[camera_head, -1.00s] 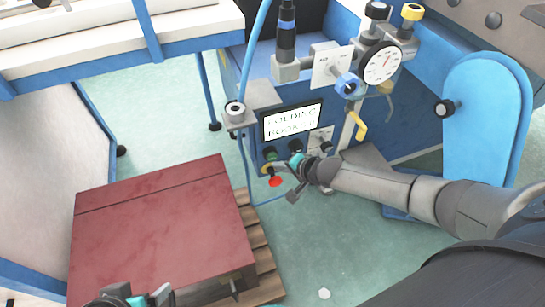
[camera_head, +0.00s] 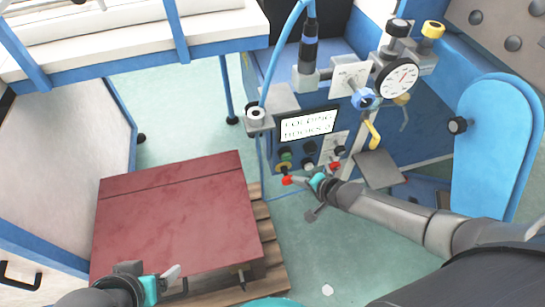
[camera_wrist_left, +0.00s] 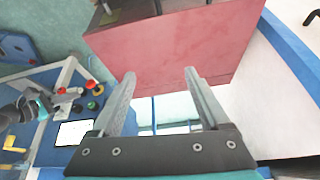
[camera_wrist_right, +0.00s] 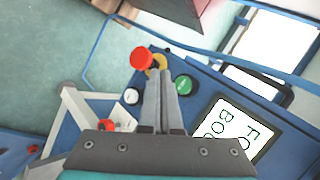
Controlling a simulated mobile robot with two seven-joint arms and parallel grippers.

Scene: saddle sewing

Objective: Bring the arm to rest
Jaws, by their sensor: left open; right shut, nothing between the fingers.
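My right gripper (camera_head: 303,181) is shut and empty in front of the machine's control panel (camera_head: 300,157), close to a red button (camera_head: 287,180). In the right wrist view its closed fingers (camera_wrist_right: 163,98) point at the panel near the red button (camera_wrist_right: 142,58) and the green button (camera_wrist_right: 183,84). I cannot tell whether they touch. My left gripper (camera_head: 178,279) is low in the head view, over the front of the red box (camera_head: 170,215). In the left wrist view its fingers (camera_wrist_left: 158,78) are spread with nothing between them.
The blue machine carries a display (camera_head: 308,124), a dial gauge (camera_head: 400,77) and a yellow lever (camera_head: 373,134). The red box rests on a wooden pallet (camera_head: 268,235). A white-topped table (camera_head: 120,45) stands at the back left. Green floor is open between them.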

